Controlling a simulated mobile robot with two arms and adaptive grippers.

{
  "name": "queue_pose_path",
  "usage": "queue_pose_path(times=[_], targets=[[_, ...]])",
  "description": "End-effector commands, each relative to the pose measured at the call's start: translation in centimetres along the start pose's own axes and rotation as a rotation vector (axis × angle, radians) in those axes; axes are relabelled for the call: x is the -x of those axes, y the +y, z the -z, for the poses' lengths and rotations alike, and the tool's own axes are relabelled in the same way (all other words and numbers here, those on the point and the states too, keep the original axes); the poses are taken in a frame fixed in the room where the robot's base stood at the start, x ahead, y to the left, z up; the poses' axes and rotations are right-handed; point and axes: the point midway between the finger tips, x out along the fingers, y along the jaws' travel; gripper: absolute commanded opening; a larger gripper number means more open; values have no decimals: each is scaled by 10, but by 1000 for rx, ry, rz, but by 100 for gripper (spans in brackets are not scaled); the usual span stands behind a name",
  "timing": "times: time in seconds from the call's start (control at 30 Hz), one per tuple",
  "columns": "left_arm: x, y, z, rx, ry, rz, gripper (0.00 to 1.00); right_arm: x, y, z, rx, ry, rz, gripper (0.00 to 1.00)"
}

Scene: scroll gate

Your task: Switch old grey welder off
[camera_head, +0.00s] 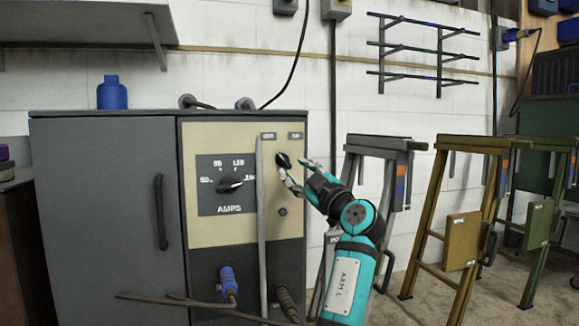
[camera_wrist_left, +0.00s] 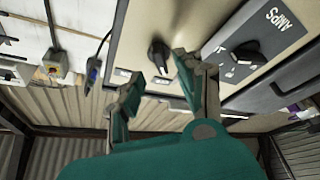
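The old grey welder (camera_head: 110,210) stands at the left with a beige front panel. A small black rotary switch (camera_head: 283,160) sits at the panel's upper right, below two small dark labels (camera_head: 296,136) too small to read surely. The switch also shows in the left wrist view (camera_wrist_left: 158,54). My left gripper (camera_head: 296,170) is at the panel's right edge, just beside the switch. In the left wrist view its two fingers are spread (camera_wrist_left: 156,84), with the switch beyond the gap and nothing held. Contact with the switch cannot be told. My right gripper is not in view.
A larger AMPS dial (camera_head: 231,184) is left of the switch. A thin upright rod (camera_head: 261,230) stands in front of the panel. Cable plugs (camera_head: 228,281) are below. A blue bottle (camera_head: 112,93) stands on the welder. Trestles (camera_head: 430,220) stand at right.

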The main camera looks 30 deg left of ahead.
Motion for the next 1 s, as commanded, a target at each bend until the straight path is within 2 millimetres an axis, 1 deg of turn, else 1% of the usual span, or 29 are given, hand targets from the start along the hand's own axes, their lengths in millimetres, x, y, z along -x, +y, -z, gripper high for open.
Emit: queue_pose_path(times=[0.03,0.2,0.3,0.4,0.53,1.0], targets=[[13,0,-1,1,-2,-3,36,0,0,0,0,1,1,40],[46,0,-1,0,-2,0,36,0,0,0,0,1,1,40],[60,0,-1,0,-2,-1,36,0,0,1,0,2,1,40],[68,0,-1,0,-1,0,36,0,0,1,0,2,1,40],[72,0,0,0,0,0,36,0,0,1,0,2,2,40],[72,0,-1,-3,-2,-3,36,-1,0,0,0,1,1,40]])
